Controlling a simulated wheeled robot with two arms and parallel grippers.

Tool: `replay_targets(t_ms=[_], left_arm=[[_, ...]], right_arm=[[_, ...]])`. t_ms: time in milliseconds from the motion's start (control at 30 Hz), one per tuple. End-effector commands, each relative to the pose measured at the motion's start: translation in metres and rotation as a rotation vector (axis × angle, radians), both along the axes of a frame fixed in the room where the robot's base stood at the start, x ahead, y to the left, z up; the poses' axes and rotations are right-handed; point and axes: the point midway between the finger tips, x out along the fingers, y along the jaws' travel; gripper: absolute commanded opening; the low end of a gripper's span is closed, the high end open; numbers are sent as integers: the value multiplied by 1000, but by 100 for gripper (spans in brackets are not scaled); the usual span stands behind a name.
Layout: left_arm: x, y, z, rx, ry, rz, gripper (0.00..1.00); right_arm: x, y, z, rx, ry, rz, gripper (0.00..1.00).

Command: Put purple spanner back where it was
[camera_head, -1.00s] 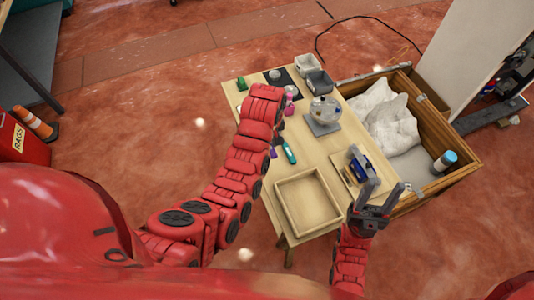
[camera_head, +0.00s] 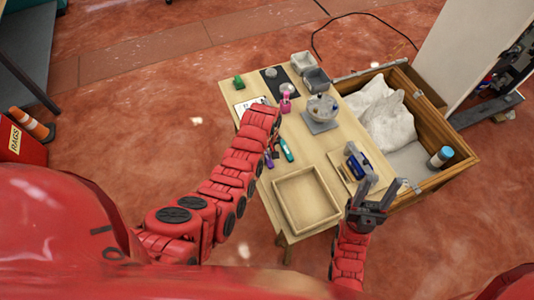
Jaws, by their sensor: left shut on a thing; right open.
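The purple spanner (camera_head: 269,160) shows as a small purple piece just right of my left arm, above the left side of the wooden table (camera_head: 335,145). My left gripper (camera_head: 273,146) is mostly hidden by its own arm; it is shut on the purple spanner, and the grip itself is hard to see. My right gripper (camera_head: 372,199) is open and empty, at the table's right front edge beside the blue tool (camera_head: 357,163).
A teal tool (camera_head: 287,150) lies close to the spanner. An empty wooden tray (camera_head: 307,198) is at the front. A wooden crate (camera_head: 461,167) stands right of the table.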

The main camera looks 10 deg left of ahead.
Motion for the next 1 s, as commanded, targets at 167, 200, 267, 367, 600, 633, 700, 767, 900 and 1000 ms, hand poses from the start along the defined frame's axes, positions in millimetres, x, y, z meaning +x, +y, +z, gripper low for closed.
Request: replay_targets(t_ms=[167, 200, 267, 367, 600, 633, 700, 767, 900, 1000], left_arm=[[0, 0, -3, 0, 0, 0, 38], [0, 0, -3, 0, 0, 0, 45], [0, 0, -3, 1, -1, 0, 56], [0, 0, -3, 0, 0, 0, 59], [0, 0, 0, 0, 0, 0, 59], [0, 0, 2, 1, -1, 0, 59], [1, 0, 3, 0, -4, 0, 59], [2, 0, 8, 0, -5, 0, 59], [2, 0, 26, 0, -7, 1, 59], [3, 0, 44, 1, -8, 0, 59]], right_arm=[[0, 0, -3, 0, 0, 0, 51], [0, 0, -3, 0, 0, 0, 51], [0, 0, -3, 0, 0, 0, 51], [0, 0, -3, 0, 0, 0, 51], [0, 0, 0, 0, 0, 0, 51], [0, 0, 2, 0, 0, 0, 51], [0, 0, -2, 0, 0, 0, 51], [0, 0, -4, 0, 0, 0, 51], [0, 0, -10, 0, 0, 0, 51], [0, 0, -17, 0, 0, 0, 51]])
